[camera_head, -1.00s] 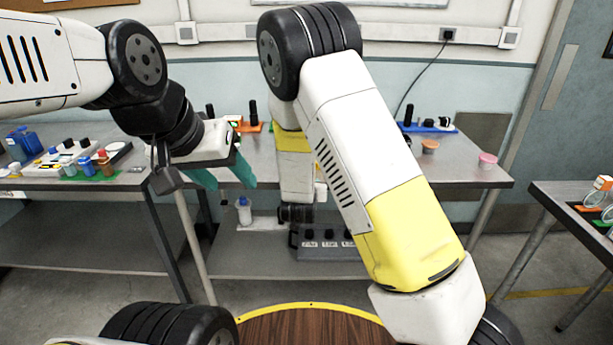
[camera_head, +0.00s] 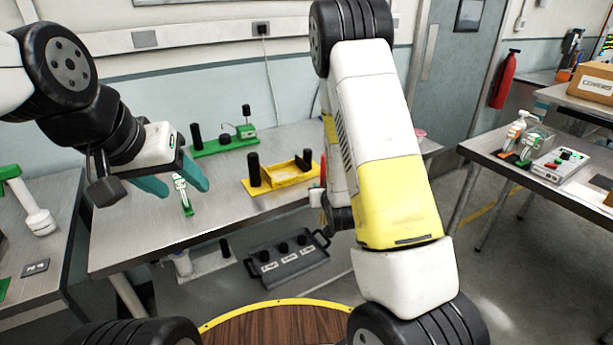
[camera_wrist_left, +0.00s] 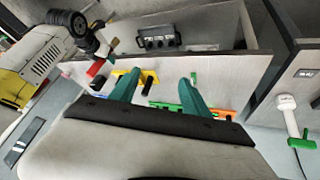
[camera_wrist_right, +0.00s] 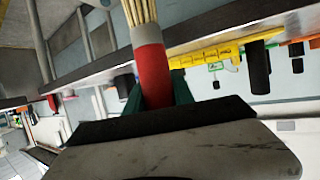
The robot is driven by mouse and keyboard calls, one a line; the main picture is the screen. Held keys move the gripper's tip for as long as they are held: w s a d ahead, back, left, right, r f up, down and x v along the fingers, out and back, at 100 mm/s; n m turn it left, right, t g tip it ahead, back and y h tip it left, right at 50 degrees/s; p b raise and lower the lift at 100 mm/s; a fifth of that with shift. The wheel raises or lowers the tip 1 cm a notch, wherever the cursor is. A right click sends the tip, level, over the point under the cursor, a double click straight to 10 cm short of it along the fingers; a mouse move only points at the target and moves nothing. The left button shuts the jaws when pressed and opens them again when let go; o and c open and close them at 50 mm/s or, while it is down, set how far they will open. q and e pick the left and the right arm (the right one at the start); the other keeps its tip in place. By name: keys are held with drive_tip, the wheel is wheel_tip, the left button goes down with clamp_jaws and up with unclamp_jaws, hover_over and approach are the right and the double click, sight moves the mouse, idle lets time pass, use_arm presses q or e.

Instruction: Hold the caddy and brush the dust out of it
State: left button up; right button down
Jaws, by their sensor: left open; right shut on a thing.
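A yellow tray-like piece (camera_head: 300,179) with an open box part and black posts lies on the grey table; it looks like the caddy. It also shows in the left wrist view (camera_wrist_left: 120,75) and the right wrist view (camera_wrist_right: 205,53). My left gripper (camera_head: 174,184) is open and empty, left of the yellow piece and apart from it; its teal fingers (camera_wrist_left: 160,80) are spread. My right gripper (camera_wrist_right: 158,92) is shut on a brush with a red handle (camera_wrist_right: 151,70) and pale bristles. In the head view my right arm mostly hides that gripper, just right of the yellow piece.
A green piece with black posts (camera_head: 222,144) stands behind, and a small green-and-white item (camera_head: 182,196) stands near the left gripper. A dark tray with knobs (camera_head: 287,268) sits lower, beneath the table. Another table (camera_head: 480,150) stands right. The front tabletop is fairly clear.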

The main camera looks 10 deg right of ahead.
use_arm(q)
drive_tip(key=shift+c, duration=0.2)
drive_tip(key=shift+c, duration=1.1)
drive_tip(key=w+r+g, duration=0.2)
drive_tip(key=w+r, duration=0.2)
drive_tip(key=w, duration=0.7)
drive_tip(key=m+g+y, duration=0.2)
drive_tip(key=m+g, duration=0.1)
drive_tip(key=g, duration=0.1)
hover_over(255, 175)
drive_tip(key=w, duration=0.2)
drive_tip(key=f, duration=1.6)
drive_tip(key=shift+s+a+f, duration=0.15)
drive_tip(key=shift+s+f, duration=0.1)
drive_tip(key=shift+f, duration=0.05)
wheel_tip(255, 175, down, 12)
drive_tip(key=shift+f, duration=0.1)
